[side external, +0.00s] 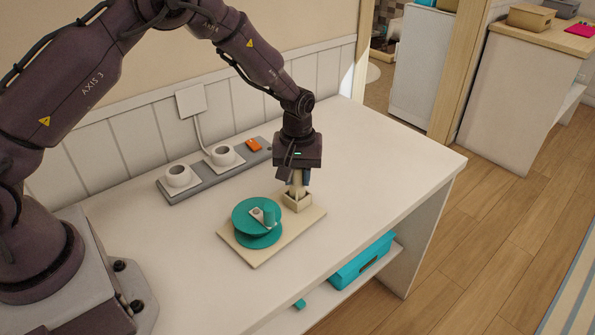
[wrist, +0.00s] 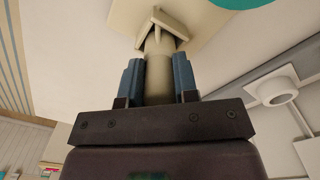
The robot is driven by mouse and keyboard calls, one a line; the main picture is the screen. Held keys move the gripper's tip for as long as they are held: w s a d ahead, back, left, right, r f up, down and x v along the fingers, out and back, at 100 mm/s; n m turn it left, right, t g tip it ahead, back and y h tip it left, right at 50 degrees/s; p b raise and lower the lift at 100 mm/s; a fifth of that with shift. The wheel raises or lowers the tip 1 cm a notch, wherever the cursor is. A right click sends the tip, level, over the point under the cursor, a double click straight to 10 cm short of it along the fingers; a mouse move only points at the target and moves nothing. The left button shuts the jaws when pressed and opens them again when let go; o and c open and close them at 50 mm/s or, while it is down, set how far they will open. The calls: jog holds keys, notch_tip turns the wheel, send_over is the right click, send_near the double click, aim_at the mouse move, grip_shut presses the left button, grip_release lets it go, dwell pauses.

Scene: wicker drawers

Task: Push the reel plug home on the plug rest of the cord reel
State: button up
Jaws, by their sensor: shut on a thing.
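My gripper (side external: 296,179) points down over the plug rest and is shut on the cream reel plug (side external: 297,189). In the wrist view the plug (wrist: 158,76) stands between the two blue fingers. The plug rest (side external: 297,203) is a small cream square socket on the baseboard (side external: 252,256) of the cord reel. It also shows in the wrist view (wrist: 159,17). The plug's lower end reaches the socket's opening and looks to be inside its walls; how deep it sits is hidden. The teal cord reel (side external: 257,235) stands beside the rest on the same board.
A grey power strip (side external: 200,186) with two white plugs and an orange switch (side external: 254,145) lies along the wall behind. A teal basket (side external: 360,260) sits on the shelf under the table. The tabletop (side external: 400,165) right of the reel is clear.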

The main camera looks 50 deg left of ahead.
jog(key=shift+f, duration=1.15)
jog(key=o, duration=1)
jog(key=shift+o, duration=0.2)
notch_tip(320, 180, up, 13)
jog(key=shift+r, duration=0.1)
jog(key=shift+m, duration=0.3)
jog(key=s+r+m+t, duration=0.2)
jog(key=s+r+m, duration=0.2)
jog(key=s+r, duration=0.4)
jog(key=s+r+m+t, duration=0.3)
jog(key=s+r, duration=0.6)
jog(key=s, duration=0.9)
jog(key=shift+s+a+m+t, duration=0.2)
jog(key=shift+s+m+t, duration=0.15)
jog(key=shift+m, duration=0.65)
